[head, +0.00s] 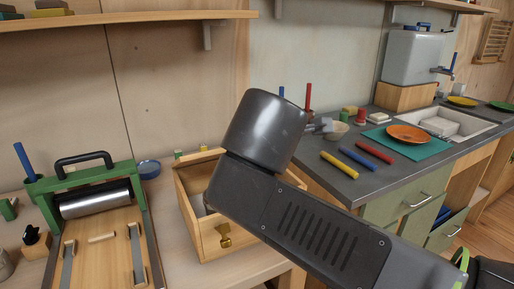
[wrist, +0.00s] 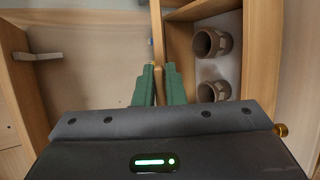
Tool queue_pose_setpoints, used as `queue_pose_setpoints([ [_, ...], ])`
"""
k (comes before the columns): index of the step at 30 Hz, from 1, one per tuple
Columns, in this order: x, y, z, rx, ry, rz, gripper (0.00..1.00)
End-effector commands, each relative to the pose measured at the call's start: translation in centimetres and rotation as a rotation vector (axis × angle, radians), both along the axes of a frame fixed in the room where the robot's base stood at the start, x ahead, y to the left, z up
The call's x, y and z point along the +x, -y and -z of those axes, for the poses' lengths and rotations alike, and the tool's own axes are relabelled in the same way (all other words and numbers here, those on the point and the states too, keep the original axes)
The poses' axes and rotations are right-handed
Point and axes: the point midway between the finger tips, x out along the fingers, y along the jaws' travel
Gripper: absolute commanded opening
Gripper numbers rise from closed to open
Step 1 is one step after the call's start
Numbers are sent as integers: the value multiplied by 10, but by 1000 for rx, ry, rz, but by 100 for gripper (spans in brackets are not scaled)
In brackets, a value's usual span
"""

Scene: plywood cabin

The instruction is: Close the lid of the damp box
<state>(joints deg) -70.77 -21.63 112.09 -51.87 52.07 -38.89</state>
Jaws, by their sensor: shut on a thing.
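The damp box (head: 200,247) is an open-topped pale wooden box with a brass latch (head: 223,236) on its front, standing on the bench left of centre. My arm covers its right part in the head view. The wrist view shows its wooden wall (wrist: 264,55) and two brown ring-shaped pots (wrist: 211,42) inside. My gripper (wrist: 158,72) has green fingers closed on a narrow wooden edge of the box. I cannot tell whether this edge is the lid or a wall. In the head view my arm hides the fingers.
A green press with a steel roller (head: 95,203) stands left of the box. A grey counter (head: 345,185) to the right holds coloured rods and an orange plate (head: 408,134). A wall shelf (head: 130,18) runs above. My arm crosses the counter's near edge.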

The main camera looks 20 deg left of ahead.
Motion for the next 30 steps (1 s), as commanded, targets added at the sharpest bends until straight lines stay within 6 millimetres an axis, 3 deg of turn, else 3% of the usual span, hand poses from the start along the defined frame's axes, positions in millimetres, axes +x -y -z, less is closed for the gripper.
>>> queue_pose_setpoints([
  [1, -3, 3, 14, 23, 18, -3, 0],
  [11, -14, 17, 49, 146, 115, -2, 0],
  [18, -19, 24, 74, 139, 110, -1, 0],
  [30, -23, 29, 102, 134, 107, 1, 0],
])
